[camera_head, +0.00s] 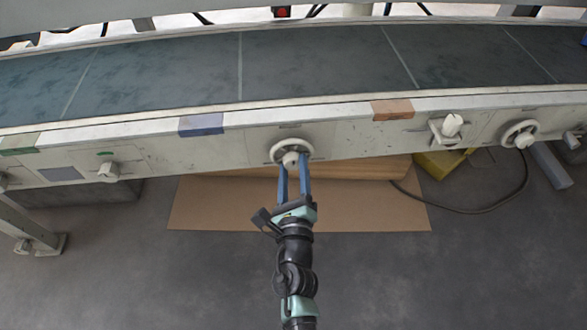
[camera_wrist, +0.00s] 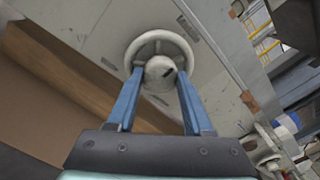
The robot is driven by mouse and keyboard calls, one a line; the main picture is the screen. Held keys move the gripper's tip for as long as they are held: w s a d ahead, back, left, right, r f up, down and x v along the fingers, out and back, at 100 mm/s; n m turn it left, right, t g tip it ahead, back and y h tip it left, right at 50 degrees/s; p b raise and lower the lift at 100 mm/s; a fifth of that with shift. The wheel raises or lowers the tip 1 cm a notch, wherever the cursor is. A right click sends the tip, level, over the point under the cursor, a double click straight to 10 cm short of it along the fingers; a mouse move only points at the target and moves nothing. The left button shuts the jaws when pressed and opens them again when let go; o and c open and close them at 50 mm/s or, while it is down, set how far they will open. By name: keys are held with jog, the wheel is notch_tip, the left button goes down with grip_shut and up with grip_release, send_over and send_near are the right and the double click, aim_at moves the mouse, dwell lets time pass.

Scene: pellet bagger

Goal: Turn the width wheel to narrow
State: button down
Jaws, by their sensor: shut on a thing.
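A white spoked handwheel (camera_head: 291,146) with a round hub sits on the front panel (camera_head: 220,155) of the conveyor, at the middle of the head view. It also shows in the wrist view (camera_wrist: 161,36), with a dark mark on its hub. My gripper (camera_head: 294,162) has its two blue fingers shut on the wheel's round hub, one finger on each side, in the wrist view (camera_wrist: 162,75). The fingers hide part of the lower rim. No scale markings for narrow or wide can be read.
A second handwheel (camera_head: 519,134) and a white knob (camera_head: 450,125) are on the panel to the right. Another knob (camera_head: 108,170) is at the left. The dark belt (camera_head: 310,60) runs behind. Cardboard (camera_head: 220,205) and a yellow object (camera_head: 437,163) lie below.

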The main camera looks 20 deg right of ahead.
jog(key=shift+m, duration=0.3)
jog(key=m, duration=0.3)
jog(key=shift+p, duration=0.35)
jog(key=m, duration=0.3)
jog(key=shift+r+m+g+y, duration=0.1)
jog(key=shift+m+g+y, duration=0.2)
jog(key=shift+m, duration=0.1)
jog(key=m+p, duration=0.1)
jog(key=m, duration=0.2)
jog(key=shift+y, duration=0.3)
jog(key=m, duration=0.3)
jog(key=shift+m+p, duration=0.3)
jog(key=shift+m, duration=0.1)
jog(key=m+p, duration=0.1)
jog(key=m, duration=0.2)
jog(key=m+y, duration=0.1)
jog(key=m, duration=0.2)
jog(key=shift+r+y+p, duration=0.15)
jog(key=shift+y+p, duration=0.15)
jog(key=shift+p, duration=0.1)
jog(key=m+p, duration=0.1)
jog(key=m, duration=0.2)
jog(key=shift+d+m, duration=0.1)
jog(key=shift+m, duration=0.3)
jog(key=shift+m+t+y+p, duration=0.4)
jog(key=shift+m+p, duration=0.5)
jog(key=shift+m, duration=1)
